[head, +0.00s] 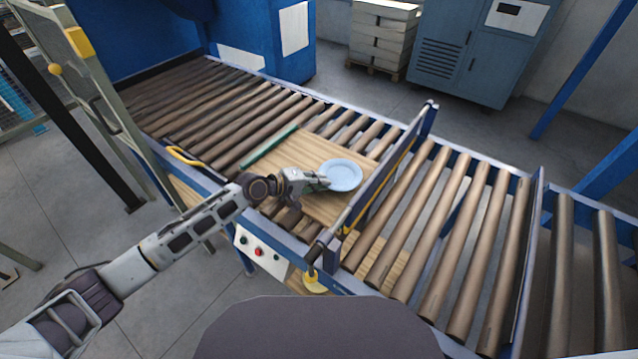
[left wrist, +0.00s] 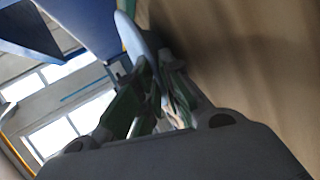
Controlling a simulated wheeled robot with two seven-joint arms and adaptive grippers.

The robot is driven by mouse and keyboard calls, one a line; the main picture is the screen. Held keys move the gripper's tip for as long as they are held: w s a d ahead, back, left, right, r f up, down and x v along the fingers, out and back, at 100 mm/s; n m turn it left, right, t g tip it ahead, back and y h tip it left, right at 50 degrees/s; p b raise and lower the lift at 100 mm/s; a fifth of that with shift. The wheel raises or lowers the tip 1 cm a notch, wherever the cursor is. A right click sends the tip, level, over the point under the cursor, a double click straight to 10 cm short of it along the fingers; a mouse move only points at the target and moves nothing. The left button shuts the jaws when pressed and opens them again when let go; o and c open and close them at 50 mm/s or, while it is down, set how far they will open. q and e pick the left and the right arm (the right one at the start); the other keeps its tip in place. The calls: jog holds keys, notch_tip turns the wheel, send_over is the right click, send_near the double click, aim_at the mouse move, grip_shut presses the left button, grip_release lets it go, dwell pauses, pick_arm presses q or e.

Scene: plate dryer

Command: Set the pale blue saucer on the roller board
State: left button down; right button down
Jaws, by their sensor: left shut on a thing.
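The pale blue saucer (head: 342,175) is at the middle of the head view, over the right part of the wooden roller board (head: 325,207). My left gripper (head: 323,181) is shut on the saucer's left rim. In the left wrist view the saucer (left wrist: 128,36) shows as a thin tilted edge between the fingers (left wrist: 152,92), with the wood-coloured surface beside it. Whether the saucer touches the board cannot be told. My right gripper is in neither view.
The board lies on the roller conveyor (head: 440,215), with a dark green strip (head: 268,147) along its left part. An upright blue-framed barrier (head: 385,170) stands just right of the saucer. A control box with buttons (head: 260,253) is on the conveyor's near side.

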pick_arm(q)
jog(key=shift+f, duration=0.2)
jog(key=c, duration=1.8)
grip_release()
jog(key=shift+f, duration=0.1)
jog(key=shift+c, duration=0.2)
jog(key=v, duration=1.2)
